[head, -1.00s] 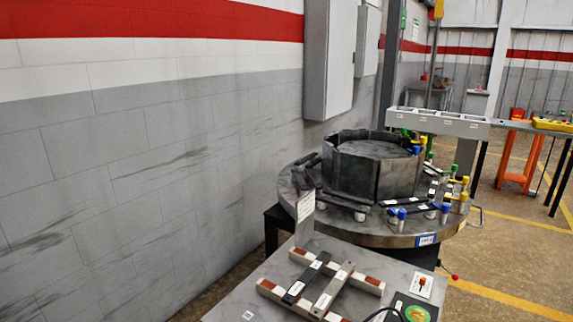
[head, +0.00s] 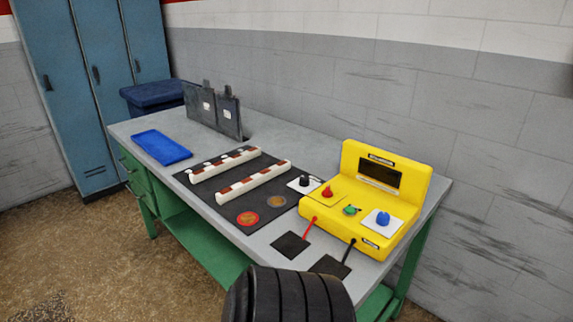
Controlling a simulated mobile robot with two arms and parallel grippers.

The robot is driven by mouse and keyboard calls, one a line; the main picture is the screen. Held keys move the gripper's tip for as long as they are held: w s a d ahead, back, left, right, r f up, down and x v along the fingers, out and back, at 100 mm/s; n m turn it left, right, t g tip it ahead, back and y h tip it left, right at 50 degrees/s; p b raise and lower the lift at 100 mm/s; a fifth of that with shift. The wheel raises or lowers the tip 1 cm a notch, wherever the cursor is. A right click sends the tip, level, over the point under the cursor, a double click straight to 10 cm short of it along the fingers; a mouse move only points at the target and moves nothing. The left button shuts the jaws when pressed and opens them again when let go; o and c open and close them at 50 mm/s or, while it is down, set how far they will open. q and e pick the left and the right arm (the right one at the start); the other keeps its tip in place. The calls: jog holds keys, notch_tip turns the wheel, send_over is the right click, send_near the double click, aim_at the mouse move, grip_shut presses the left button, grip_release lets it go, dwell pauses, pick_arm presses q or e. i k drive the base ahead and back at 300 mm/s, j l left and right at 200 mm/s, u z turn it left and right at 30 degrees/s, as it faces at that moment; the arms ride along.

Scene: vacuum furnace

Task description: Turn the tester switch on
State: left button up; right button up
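The yellow tester (head: 345,228) sits at the right end of the grey-topped bench (head: 420,190). Its raised back holds a dark screen (head: 380,173). On and beside its sloped front are a black knob (head: 304,181) on a white plate, a red knob (head: 327,191), a green knob (head: 351,210) and a blue knob (head: 383,218) on a white plate. I cannot tell which one is the switch, as the labels are too small to read. Neither gripper is in view.
A red and a black lead run from the tester to dark square pads (head: 291,245). Left of it lie a dark mat (head: 215,190) with two white-and-brown bars, a blue tray (head: 161,148) and upright dark plates (head: 212,108). Blue lockers (head: 75,80) stand at left. Floor is clear in front.

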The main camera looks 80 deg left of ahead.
aim_at(327, 192)
jog(key=j+u, duration=0.1)
jog(key=u, duration=2.25)
jog(key=k+j, duration=0.05)
jog(key=j, duration=0.05)
